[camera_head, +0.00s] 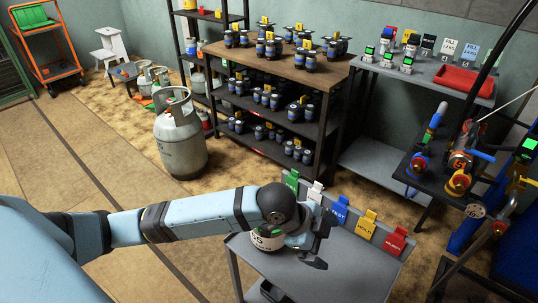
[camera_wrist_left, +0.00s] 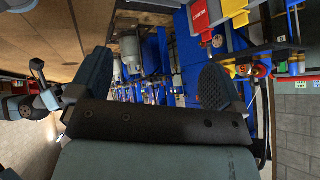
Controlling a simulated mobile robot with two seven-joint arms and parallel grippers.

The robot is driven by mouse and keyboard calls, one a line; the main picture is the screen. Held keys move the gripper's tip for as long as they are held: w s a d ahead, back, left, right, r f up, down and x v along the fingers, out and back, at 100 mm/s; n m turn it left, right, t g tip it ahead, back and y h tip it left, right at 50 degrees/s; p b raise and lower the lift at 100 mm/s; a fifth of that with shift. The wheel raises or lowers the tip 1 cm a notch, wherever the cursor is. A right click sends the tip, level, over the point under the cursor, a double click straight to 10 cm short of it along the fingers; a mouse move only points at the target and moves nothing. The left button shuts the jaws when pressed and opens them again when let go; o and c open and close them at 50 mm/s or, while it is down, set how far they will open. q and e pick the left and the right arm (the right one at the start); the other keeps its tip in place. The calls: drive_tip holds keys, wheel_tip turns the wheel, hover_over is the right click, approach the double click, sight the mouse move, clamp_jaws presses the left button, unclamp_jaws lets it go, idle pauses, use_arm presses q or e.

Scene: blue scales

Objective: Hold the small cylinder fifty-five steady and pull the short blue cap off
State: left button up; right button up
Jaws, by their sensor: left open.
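The small white cylinder marked 55 (camera_head: 264,243) stands on the grey cart top (camera_head: 345,272) in the head view. My left wrist covers its upper part, with a green band showing below the wrist. I cannot make out a short blue cap on it. My left gripper (camera_head: 318,248) is just right of the cylinder, above the cart. In the left wrist view the left gripper (camera_wrist_left: 155,82) has its two dark fingers wide apart. Nothing is held between them, and the cylinder does not show there. My right gripper is not in view.
Coloured tags, including a blue one (camera_head: 339,210) and a red one (camera_head: 396,242), line the cart's back edge. A large grey gas cylinder (camera_head: 180,140) stands on the floor at left. Shelves of small dark cylinders (camera_head: 272,102) stand behind. A valve bench (camera_head: 440,165) is at right.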

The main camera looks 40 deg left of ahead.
use_arm(q)
drive_tip(key=w+a+r+m+g+y+p, duration=0.1)
drive_tip(key=w+a+r+g+y, duration=0.15)
drive_tip(key=a+r, duration=0.45)
drive_tip(key=w+a+r+m+g+y+p, duration=0.2)
drive_tip(key=a+y, duration=0.2)
drive_tip(key=a, duration=0.8)
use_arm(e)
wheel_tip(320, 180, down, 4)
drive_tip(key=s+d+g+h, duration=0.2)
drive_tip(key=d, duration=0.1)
use_arm(q)
wheel_tip(320, 180, down, 9)
drive_tip(key=b, duration=0.3)
drive_tip(key=shift+d, duration=0.15)
wheel_tip(320, 180, down, 4)
drive_tip(key=shift+r+b, duration=0.25)
drive_tip(key=shift+b, duration=0.25)
drive_tip(key=shift+f, duration=0.5)
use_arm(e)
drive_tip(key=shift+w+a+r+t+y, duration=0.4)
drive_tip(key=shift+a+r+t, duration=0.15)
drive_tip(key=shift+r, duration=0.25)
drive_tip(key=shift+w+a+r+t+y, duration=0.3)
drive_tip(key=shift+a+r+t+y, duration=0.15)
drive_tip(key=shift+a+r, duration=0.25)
use_arm(q)
drive_tip(key=c, duration=1)
